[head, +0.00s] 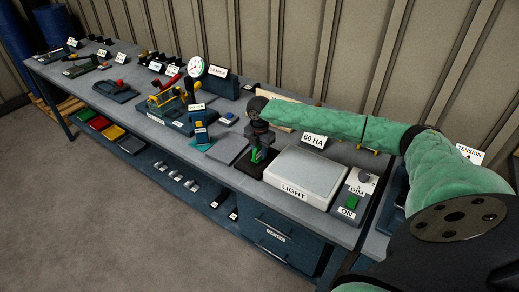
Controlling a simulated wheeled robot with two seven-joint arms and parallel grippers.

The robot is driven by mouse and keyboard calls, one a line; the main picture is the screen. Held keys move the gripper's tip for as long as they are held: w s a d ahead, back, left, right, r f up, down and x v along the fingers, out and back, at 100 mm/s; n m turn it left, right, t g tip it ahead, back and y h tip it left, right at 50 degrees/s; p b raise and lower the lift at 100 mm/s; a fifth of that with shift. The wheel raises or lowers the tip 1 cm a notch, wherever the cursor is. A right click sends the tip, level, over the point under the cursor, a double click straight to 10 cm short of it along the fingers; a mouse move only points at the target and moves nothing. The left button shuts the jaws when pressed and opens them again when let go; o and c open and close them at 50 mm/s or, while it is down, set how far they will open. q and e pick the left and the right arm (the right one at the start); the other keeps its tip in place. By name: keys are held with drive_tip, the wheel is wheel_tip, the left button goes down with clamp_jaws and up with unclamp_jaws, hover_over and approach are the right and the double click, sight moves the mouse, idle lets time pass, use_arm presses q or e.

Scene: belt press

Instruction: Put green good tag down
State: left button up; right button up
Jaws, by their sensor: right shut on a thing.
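My right gripper (258,152) is over the bench, at the end of my green-sleeved right arm, and points down. It is shut on a green tag (256,154), a small bright green piece between the fingers. The tag is just above or touching a small black pad (252,167) left of the light box; I cannot tell which. The fingers hide part of the tag. My left gripper is not in view.
The white light box (308,175) and a switch panel with a green button (351,202) stand right of the gripper. A grey plate (228,147) lies to the left. A 60 HA sign (314,141) stands behind. Fixtures crowd the bench's far left. Coloured trays (110,132) sit on the lower shelf.

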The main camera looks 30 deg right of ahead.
idle(0.3)
drive_tip(key=o, duration=0.9)
drive_tip(key=shift+f, duration=0.15)
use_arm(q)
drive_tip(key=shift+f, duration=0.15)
use_arm(e)
drive_tip(key=shift+o, duration=0.3)
drive_tip(key=shift+r, duration=0.2)
drive_tip(key=shift+r+b, duration=0.35)
drive_tip(key=shift+b, duration=0.05)
use_arm(q)
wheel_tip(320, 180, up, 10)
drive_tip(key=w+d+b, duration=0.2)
drive_tip(key=b, duration=0.1)
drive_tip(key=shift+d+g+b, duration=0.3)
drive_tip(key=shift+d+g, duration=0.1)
use_arm(e)
wheel_tip(320, 180, up, 11)
drive_tip(key=shift+r, duration=0.1)
